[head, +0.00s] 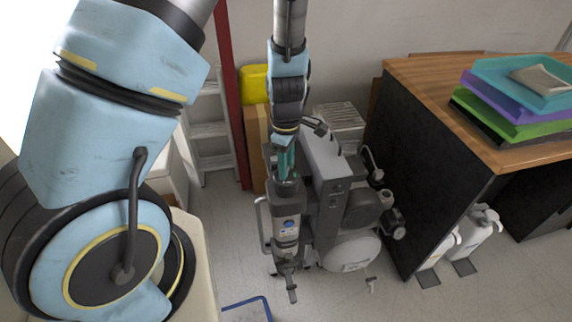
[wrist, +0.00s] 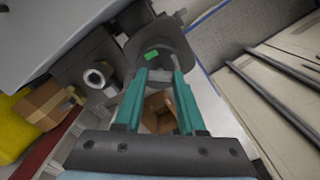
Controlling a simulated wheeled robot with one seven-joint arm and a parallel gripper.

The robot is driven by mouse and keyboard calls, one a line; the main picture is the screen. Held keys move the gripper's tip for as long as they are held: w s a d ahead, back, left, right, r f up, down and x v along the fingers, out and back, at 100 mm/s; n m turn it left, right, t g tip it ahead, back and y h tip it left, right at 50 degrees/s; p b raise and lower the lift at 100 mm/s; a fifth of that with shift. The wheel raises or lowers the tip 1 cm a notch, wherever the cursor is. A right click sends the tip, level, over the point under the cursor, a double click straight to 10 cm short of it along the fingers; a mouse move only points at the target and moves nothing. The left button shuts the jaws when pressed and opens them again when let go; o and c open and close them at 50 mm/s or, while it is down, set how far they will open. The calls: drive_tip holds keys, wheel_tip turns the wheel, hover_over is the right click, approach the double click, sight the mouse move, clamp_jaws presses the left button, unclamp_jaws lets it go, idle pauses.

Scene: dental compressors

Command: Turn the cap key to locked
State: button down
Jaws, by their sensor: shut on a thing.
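The compressor (head: 330,190) stands on the floor in the head view, with a dark upright cylinder (head: 287,225) at its left side. In the wrist view, a dark round cap (wrist: 158,42) with a small green mark faces my gripper. My gripper (wrist: 161,74), with teal fingers, reaches down to this cap from above. The fingers are shut on a small grey piece at the cap, which appears to be the cap key (wrist: 160,76). The fingertips hide much of the key, so its exact angle is unclear. My gripper (head: 287,172) also shows above the cylinder in the head view.
A wooden-topped desk (head: 430,75) with stacked coloured trays (head: 515,95) stands to the right. A ladder (head: 210,125), a red post (head: 232,95) and a yellow object (head: 255,84) are behind on the left.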

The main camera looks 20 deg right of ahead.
drive_tip(key=m, duration=0.5)
drive_tip(key=shift+m+b, duration=0.3)
drive_tip(key=m, duration=0.5)
drive_tip(key=shift+b, duration=0.35)
drive_tip(key=shift+c, duration=2.4)
unclamp_jaws()
wheel_tip(320, 180, up, 11)
drive_tip(key=b, duration=0.1)
